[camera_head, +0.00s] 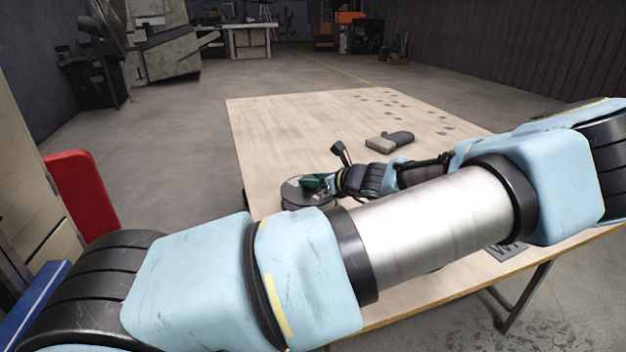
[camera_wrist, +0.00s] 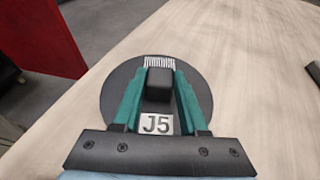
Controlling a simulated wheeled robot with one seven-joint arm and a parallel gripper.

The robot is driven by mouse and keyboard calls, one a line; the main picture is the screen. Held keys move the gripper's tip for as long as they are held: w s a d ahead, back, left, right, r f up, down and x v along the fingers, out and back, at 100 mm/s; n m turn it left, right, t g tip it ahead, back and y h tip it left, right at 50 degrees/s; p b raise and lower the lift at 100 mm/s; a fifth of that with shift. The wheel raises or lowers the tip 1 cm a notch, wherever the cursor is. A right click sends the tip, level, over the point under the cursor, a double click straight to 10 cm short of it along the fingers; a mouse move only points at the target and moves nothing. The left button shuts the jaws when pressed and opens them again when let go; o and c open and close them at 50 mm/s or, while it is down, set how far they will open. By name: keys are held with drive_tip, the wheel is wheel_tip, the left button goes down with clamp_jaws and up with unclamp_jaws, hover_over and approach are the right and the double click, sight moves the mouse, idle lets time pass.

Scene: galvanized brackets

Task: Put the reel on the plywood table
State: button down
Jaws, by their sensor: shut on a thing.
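The reel (camera_wrist: 199,89) is a dark round disc with a black block at its middle, a white label reading J5 and a barcode label. In the wrist view my gripper (camera_wrist: 160,75) has its two green fingers shut on the block. The reel also shows in the head view (camera_head: 305,197), at the left edge of the plywood table (camera_head: 290,125). The table's pale top also fills much of the wrist view (camera_wrist: 255,60). I cannot tell whether the reel touches the tabletop. My arm hides part of the table.
A grey-and-dark glove-like thing (camera_head: 389,141) lies on the table beyond my gripper. Small grey flat pieces (camera_head: 390,103) are scattered at the table's far right. A red panel (camera_head: 80,193) stands left of the table. The table's far left is clear.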

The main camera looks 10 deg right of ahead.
sight(301, 201)
drive_tip(key=shift+c, duration=2.2)
unclamp_jaws()
drive_tip(key=shift+r, duration=0.1)
drive_tip(key=v, duration=1.2)
drive_tip(key=a+f+n+g, duration=0.1)
drive_tip(key=a+n, duration=0.1)
drive_tip(key=a, duration=0.1)
drive_tip(key=a+f+n+g, duration=0.2)
drive_tip(key=a, duration=0.1)
drive_tip(key=a+f+n+g+y, duration=0.1)
drive_tip(key=a, duration=0.3)
drive_tip(key=shift+a+f+n+g+b, duration=0.1)
drive_tip(key=shift+f+n+g+b, duration=0.2)
drive_tip(key=shift+n+g, duration=0.1)
drive_tip(key=s+a+n+g, duration=0.1)
drive_tip(key=a+n, duration=0.1)
drive_tip(key=s+a+f+n+g+h, duration=0.1)
drive_tip(key=a+n, duration=0.1)
drive_tip(key=s+a+f+n+g, duration=0.1)
drive_tip(key=a+n+g, duration=0.1)
drive_tip(key=a, duration=0.1)
drive_tip(key=shift+n+h, duration=0.3)
drive_tip(key=s+a+r+n+g+h, duration=0.1)
drive_tip(key=s+a+r+n+h, duration=0.5)
drive_tip(key=n, duration=1)
drive_tip(key=a+r, duration=0.2)
drive_tip(key=a, duration=0.1)
drive_tip(key=shift+s+r+n, duration=0.15)
drive_tip(key=shift+r+n, duration=0.15)
drive_tip(key=shift+r, duration=0.1)
